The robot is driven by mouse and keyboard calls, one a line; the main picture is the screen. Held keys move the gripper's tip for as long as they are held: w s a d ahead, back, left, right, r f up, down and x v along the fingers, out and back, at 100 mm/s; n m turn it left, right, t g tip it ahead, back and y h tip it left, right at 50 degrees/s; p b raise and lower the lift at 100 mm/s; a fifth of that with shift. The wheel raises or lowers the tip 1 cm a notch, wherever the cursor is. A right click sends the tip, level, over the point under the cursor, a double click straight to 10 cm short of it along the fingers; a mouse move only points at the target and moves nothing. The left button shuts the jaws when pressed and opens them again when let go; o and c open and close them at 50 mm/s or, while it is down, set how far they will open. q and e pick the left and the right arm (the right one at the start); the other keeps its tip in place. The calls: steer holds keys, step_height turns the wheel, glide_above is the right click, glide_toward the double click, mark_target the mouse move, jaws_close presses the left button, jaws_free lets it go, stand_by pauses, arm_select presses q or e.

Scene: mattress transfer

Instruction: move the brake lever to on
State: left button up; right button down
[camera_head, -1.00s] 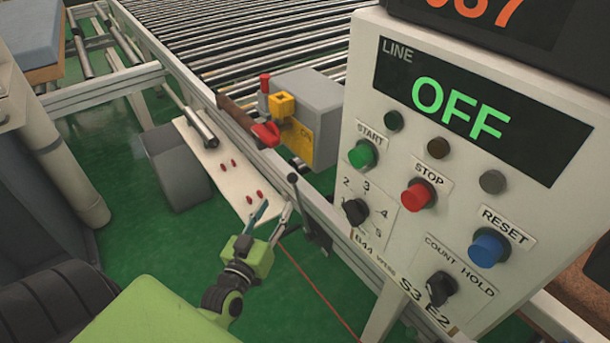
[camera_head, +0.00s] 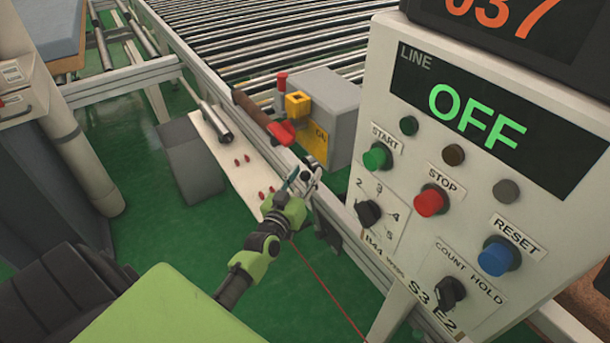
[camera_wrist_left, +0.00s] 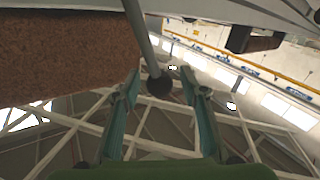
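A lever with a grey rod (camera_wrist_left: 140,35) and a dark ball knob (camera_wrist_left: 158,85) shows in the left wrist view; I take it as the brake lever. In the head view its knob (camera_head: 306,171) is small and partly covered by my left gripper (camera_head: 304,178), beside the conveyor's side rail. My left gripper is open. In the left wrist view its two teal fingers (camera_wrist_left: 160,79) stand on either side of the knob, with gaps visible to both. I cannot tell how deep the knob sits between them. My right gripper is not in view.
The control panel (camera_head: 470,75) stands close on the right, its display reading OFF. A grey box (camera_head: 333,100) with a yellow plate and a red-ended bar (camera_head: 262,118) sits at the roller conveyor's edge (camera_head: 240,130). Green floor (camera_head: 200,235) is free below the gripper.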

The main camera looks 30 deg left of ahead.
arm_select(q)
steer(key=shift+c, duration=0.3)
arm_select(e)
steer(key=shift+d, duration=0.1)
arm_select(q)
jaws_close()
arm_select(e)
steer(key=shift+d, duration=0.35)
arm_select(q)
steer(key=shift+d, duration=0.1)
